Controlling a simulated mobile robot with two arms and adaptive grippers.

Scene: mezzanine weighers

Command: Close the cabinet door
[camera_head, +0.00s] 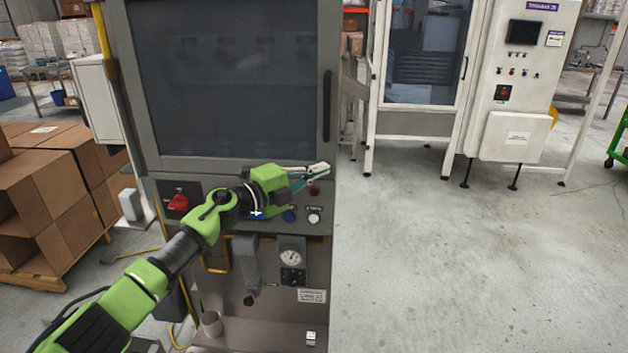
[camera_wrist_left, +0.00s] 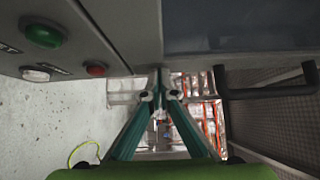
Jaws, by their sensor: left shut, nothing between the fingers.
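The cabinet (camera_head: 122,35) is a tall grey machine in the left half of the head view. Its door (camera_head: 225,80) has a large dark window and a vertical black handle (camera_head: 327,105) on the right edge. The door looks flush with the frame, but a small gap cannot be ruled out. My left gripper (camera_head: 325,170) is shut and empty, at the cabinet's right edge just below the door. In the left wrist view its fingertips (camera_wrist_left: 159,78) meet near the panel edge, with the handle (camera_wrist_left: 270,92) to the right, apart from them. My right gripper is out of view.
Below the door is a control panel with a red switch (camera_head: 178,203) and several buttons. Cardboard boxes (camera_head: 50,190) stand on a pallet at left. A white cabinet (camera_head: 525,70) stands at the back right. The floor (camera_head: 460,270) to the right is clear.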

